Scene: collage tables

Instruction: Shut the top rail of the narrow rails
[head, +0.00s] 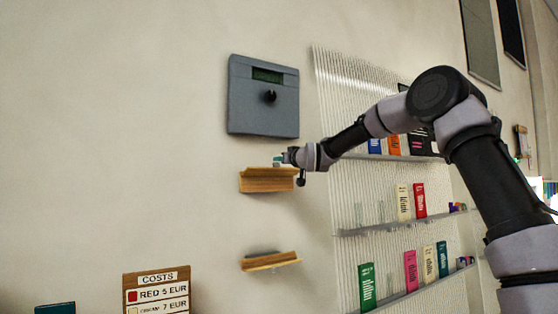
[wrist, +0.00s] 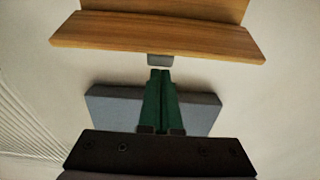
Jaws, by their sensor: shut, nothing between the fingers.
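Two narrow wooden rails are on the wall in the head view. The top rail (head: 266,185) is a light-brown board with a ledge; the lower rail (head: 270,262) is a slimmer wooden strip with a grey part behind it. My gripper (head: 280,160) is at the top rail's upper edge. In the wrist view the top rail (wrist: 160,36) spans the top of the picture, with a small grey tab (wrist: 160,60) at its edge. My green fingers (wrist: 160,74) are shut and empty, their tips close to that tab. I cannot tell whether they touch it.
A grey wall box (head: 263,98) with a display and black knob is above the rails; it also shows behind my fingers (wrist: 200,108). Right of the rails is a ribbed panel (head: 335,120) with shelves of colourful boxes. A costs sign (head: 157,291) stands lower left. The wall at left is bare.

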